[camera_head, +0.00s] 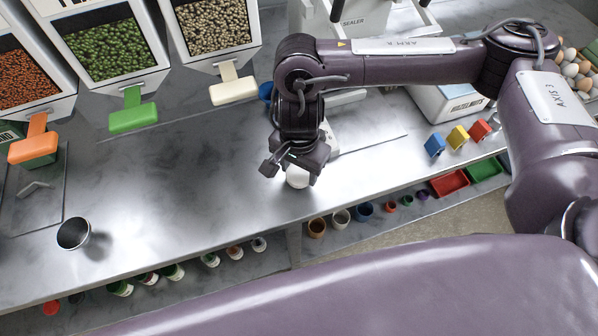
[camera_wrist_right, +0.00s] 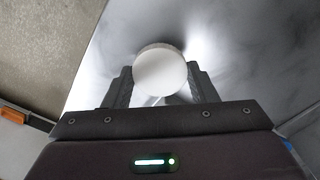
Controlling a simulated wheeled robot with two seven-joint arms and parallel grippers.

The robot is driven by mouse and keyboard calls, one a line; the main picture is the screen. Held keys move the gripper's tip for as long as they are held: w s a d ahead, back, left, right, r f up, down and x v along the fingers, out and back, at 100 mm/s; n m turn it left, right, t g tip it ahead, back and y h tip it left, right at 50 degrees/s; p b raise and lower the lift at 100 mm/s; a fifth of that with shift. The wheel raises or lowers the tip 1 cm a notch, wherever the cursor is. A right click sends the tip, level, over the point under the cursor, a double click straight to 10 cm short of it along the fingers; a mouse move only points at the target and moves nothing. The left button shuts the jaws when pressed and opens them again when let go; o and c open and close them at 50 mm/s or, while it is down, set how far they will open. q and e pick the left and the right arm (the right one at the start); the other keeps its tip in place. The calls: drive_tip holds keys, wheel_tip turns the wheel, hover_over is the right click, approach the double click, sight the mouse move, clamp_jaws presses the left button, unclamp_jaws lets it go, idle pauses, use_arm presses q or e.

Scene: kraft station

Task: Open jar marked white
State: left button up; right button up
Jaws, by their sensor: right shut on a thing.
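The white jar lid (camera_head: 297,179) shows at the tips of my right gripper (camera_head: 290,168), above the metal counter. In the right wrist view the round white lid (camera_wrist_right: 160,71) sits between the two fingers of my right gripper (camera_wrist_right: 161,88), which is shut on it. Whether a jar body is under the lid is hidden by the lid and the gripper. My left gripper is in neither view.
Dispensers with orange, green (camera_head: 134,117) and cream (camera_head: 233,90) levers line the back. Small coloured blocks (camera_head: 457,137) stand at right. Jars and cups sit on a lower shelf in front.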

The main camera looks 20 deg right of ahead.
sight(300, 174)
drive_tip(key=shift+f, duration=1.2)
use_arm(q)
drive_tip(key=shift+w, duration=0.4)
use_arm(e)
drive_tip(key=shift+f, duration=0.2)
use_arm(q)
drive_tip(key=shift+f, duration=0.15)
use_arm(e)
drive_tip(key=o, duration=1.1)
drive_tip(key=shift+c, duration=0.2)
drive_tip(key=shift+r, duration=0.15)
drive_tip(key=shift+r, duration=0.6)
use_arm(q)
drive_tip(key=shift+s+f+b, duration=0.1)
drive_tip(key=shift+b, duration=0.2)
use_arm(e)
wheel_tip(300, 174, up, 11)
